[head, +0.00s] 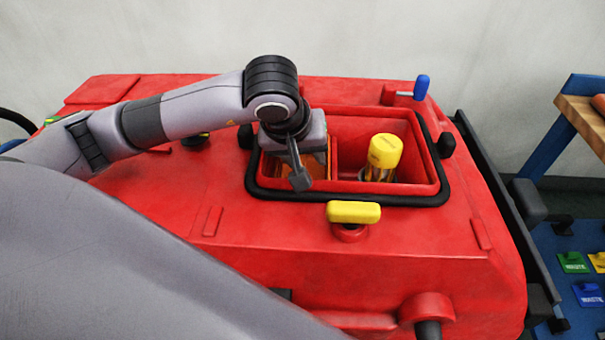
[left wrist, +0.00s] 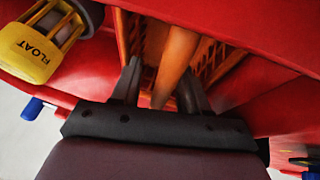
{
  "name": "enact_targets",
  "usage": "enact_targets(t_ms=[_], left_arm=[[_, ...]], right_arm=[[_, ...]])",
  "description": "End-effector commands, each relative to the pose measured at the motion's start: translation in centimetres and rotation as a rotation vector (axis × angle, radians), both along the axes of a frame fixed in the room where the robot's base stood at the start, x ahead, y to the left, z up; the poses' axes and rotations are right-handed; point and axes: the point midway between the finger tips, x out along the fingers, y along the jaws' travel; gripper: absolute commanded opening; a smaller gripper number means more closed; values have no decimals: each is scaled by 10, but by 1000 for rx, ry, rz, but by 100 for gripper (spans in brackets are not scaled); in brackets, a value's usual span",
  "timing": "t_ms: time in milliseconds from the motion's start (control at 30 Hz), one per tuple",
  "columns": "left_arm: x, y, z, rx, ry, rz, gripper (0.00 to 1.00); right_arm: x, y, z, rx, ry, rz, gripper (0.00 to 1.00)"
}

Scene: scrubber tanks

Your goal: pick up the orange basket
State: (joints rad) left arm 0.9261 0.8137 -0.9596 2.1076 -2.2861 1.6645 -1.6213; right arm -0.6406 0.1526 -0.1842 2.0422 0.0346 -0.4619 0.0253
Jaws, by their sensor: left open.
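The orange basket (left wrist: 207,58) has slatted walls and sits inside the left compartment of the red tank; in the head view only bits of it (head: 275,168) show around my gripper. Its thick orange handle (left wrist: 174,55) runs up between my left fingers in the left wrist view. My left gripper (head: 300,178) points down into that compartment and is open, its two fingers (left wrist: 160,92) on either side of the handle. I cannot tell whether a finger touches it. My right gripper is not in view.
A yellow-capped float (head: 385,152) stands in the right compartment, beyond a red divider. A black seal (head: 400,200) rims the opening. A yellow knob (head: 353,212) is in front, a blue-handled lever (head: 421,87) behind. A wooden-topped bench (head: 582,118) is at right.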

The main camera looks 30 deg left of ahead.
Motion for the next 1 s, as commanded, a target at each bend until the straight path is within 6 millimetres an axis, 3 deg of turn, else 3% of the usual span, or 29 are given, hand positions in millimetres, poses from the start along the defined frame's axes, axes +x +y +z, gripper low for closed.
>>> enact_targets(t_ms=[267,400,767,1000], left_arm=[[0,0,-3,1,0,0,41],[0,0,-2,0,1,0,0],[0,1,-1,2,1,1,0],[1,1,10,2,-4,2,0]], right_arm=[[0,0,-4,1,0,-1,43],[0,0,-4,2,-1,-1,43],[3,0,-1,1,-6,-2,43],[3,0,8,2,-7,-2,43]])
